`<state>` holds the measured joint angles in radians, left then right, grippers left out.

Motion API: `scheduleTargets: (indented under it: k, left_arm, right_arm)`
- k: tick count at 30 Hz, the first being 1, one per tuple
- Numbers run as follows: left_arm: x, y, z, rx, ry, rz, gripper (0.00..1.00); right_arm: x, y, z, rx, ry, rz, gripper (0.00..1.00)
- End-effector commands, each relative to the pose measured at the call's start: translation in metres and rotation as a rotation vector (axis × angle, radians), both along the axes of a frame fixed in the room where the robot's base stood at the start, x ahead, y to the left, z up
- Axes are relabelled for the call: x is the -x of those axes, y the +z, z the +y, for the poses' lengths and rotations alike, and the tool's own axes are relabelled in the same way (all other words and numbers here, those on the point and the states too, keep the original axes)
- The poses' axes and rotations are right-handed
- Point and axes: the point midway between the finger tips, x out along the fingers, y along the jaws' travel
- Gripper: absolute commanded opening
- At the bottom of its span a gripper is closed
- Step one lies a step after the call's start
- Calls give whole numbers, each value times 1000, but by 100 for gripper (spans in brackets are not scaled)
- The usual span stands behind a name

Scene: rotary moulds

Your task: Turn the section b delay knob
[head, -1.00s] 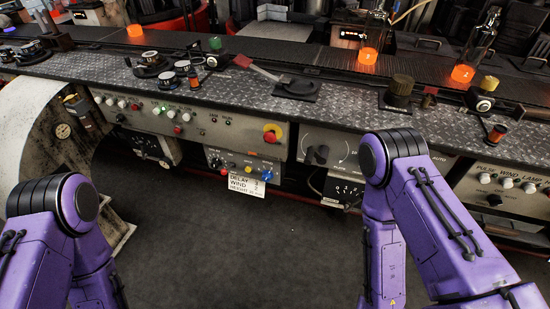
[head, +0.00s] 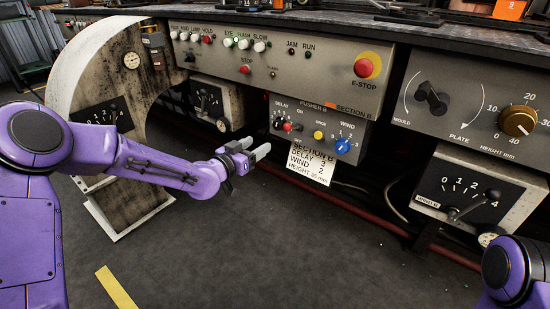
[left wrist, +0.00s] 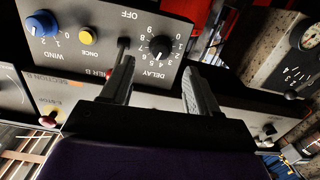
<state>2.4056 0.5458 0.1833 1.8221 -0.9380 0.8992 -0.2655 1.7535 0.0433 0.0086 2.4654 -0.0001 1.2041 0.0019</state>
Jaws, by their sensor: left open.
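The section B delay knob (head: 278,123) is a small black dial on the grey pusher B panel (head: 301,132). In the left wrist view the black delay knob (left wrist: 160,46) has a white pointer mark and a numbered scale around it. My left gripper (head: 254,147) is open and empty, in front of the panel, to the left of the knob in the head view. In the left wrist view the knob appears beyond and between the fingertips (left wrist: 159,67), not gripped. My right gripper is out of view; only part of that arm shows.
A red-tipped lever (head: 287,127), a yellow button (head: 318,134) and a blue wind knob (head: 343,146) are close to the delay knob. A card (head: 311,163) below reads delay 3, wind 2. The red E-stop (head: 364,68) is above right. Open floor lies below.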

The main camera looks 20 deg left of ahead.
Motion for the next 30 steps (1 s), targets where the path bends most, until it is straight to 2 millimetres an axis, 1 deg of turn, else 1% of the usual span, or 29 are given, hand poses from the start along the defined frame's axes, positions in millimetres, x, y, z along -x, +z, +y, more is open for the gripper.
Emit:
scheduleTargets:
  k: [1,3,5,7,9,15,18,23,30]
  left_arm:
    - [-4,0,3,-14,-5,-35,60]
    - [-8,10,5,-32,-10,-63,60]
    - [-14,13,4,-37,-12,-70,60]
    - [-24,13,0,-40,-13,-70,60]
    - [-37,11,-6,-38,-13,-68,60]
    - [-80,10,-21,-37,-11,-67,60]
    - [-95,12,-26,-37,-12,-66,60]
    - [-105,14,-30,-34,-11,-64,60]
    - [-106,14,-31,-33,-12,-63,60]
  right_arm:
    - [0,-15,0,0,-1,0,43]
    - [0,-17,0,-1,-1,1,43]
    - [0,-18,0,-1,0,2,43]
    - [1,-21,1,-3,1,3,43]
    - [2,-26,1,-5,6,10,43]
    - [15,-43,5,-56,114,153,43]
    - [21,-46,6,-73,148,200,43]
    - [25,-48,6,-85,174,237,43]
    - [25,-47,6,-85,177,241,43]
